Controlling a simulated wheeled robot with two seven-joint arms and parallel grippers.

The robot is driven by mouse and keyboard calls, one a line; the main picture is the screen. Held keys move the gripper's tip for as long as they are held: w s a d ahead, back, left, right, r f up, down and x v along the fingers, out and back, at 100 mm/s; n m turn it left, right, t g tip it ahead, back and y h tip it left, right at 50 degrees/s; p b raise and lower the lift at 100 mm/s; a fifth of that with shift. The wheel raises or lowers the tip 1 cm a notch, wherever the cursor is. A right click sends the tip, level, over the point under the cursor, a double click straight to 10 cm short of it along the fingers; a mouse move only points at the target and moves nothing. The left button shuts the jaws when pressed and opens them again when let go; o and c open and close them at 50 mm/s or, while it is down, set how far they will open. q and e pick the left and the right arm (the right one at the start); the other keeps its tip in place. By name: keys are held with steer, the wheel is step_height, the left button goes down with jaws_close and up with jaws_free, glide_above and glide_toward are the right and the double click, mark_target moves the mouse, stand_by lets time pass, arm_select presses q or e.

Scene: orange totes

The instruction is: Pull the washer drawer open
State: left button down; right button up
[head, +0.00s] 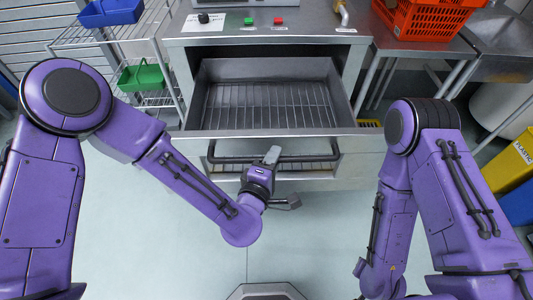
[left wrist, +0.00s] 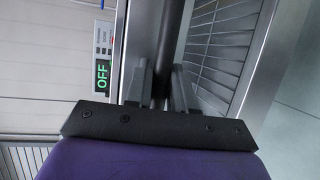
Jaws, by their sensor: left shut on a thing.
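The grey metal washer drawer (head: 345,112) stands pulled out from the washer (head: 262,32) in the head view, its inside and wire rack open to view from above. A dark bar handle (head: 232,158) runs across its front. My left gripper (head: 271,156) is at the right half of this handle. In the left wrist view the dark handle bar (left wrist: 176,35) passes between the two fingers of the left gripper (left wrist: 162,82), which is shut on it. The exact contact is partly hidden. My right arm hangs at the right, and its gripper is out of view.
A wire shelf (head: 75,37) with a blue bin (head: 110,12) and a green basket (head: 143,77) stands left of the washer. An orange tote (head: 422,20) sits on a steel table at the right. A yellow bin (head: 512,162) is at the far right. The floor before the drawer is clear.

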arm_select(q)
steer(key=c, duration=1.1)
jaws_free()
steer(key=shift+d, duration=0.1)
steer(key=shift+o, duration=0.2)
steer(key=p+v, duration=0.2)
steer(key=v, duration=0.8)
steer(key=shift+s, duration=0.25)
